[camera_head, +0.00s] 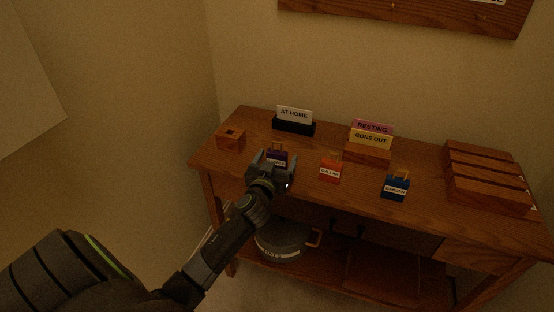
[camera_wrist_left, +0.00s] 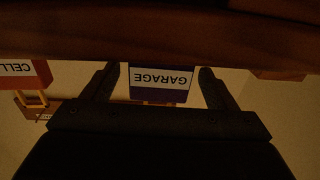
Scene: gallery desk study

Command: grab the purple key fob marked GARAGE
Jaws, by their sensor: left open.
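The purple key fob (camera_head: 278,149) stands on the wooden desk, partly hidden by my left gripper (camera_head: 270,163) in the head view. In the left wrist view the fob (camera_wrist_left: 160,84) appears upside down, with a white label reading GARAGE. My left gripper (camera_wrist_left: 159,84) is open, with one finger on each side of the fob. A gap shows between the fob and each finger. My right gripper is not in view.
On the desk (camera_head: 225,166) stand a red CELLAR fob (camera_head: 330,172), a blue fob (camera_head: 395,188), a small wooden box (camera_head: 231,140), the AT HOME sign (camera_head: 294,115), a RESTING and GONE OUT card holder (camera_head: 367,154) and a slatted wooden rack (camera_head: 487,181).

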